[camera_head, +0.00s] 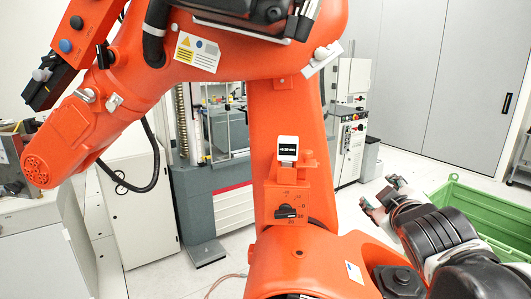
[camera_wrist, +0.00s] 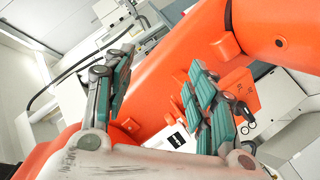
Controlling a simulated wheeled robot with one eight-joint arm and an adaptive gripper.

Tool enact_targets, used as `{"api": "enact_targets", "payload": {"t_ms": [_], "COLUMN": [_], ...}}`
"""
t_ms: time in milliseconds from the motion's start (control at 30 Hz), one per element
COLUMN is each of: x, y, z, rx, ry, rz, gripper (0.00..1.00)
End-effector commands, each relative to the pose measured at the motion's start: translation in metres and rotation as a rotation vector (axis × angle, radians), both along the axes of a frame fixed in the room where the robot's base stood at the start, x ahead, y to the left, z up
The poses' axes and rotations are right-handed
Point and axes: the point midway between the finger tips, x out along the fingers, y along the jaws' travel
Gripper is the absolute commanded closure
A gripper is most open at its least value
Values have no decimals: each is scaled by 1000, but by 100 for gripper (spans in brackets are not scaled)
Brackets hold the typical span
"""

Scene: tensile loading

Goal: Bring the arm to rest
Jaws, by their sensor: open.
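My gripper (camera_head: 383,198) is at the right of the head view, at the end of my black, bent arm. In the wrist view my gripper (camera_wrist: 161,66) shows teal-padded fingers spread apart, one at the left and the others at the right. It is open and nothing shows between the pads except the background. A large orange robot arm (camera_head: 292,120) stands left of my gripper in the head view. Its orange body (camera_wrist: 180,62) fills much of the wrist view behind the fingers; I cannot tell the gap to it.
A small display (camera_head: 288,149) and a black dial (camera_head: 287,212) sit on the orange arm. A green crate (camera_head: 485,215) stands at the right, close behind my arm. A grey testing machine (camera_head: 205,175) and white cabinets (camera_head: 130,205) are behind. Pale floor shows near the grey doors (camera_head: 440,80).

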Motion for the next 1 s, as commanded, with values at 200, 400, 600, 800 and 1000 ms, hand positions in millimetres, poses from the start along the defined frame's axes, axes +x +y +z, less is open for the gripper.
{"api": "enact_targets", "payload": {"t_ms": [200,400,600,800,1000], "x": [-78,-136,-163,-166,-166], "y": [14,39,53,54,54], "z": [-121,-190,-215,-216,-216], "rx": [383,617,710,720,718], "ry": [257,450,540,549,548], "rz": [-158,-259,-301,-305,-305], "gripper": [49,49,49,49,49]}}
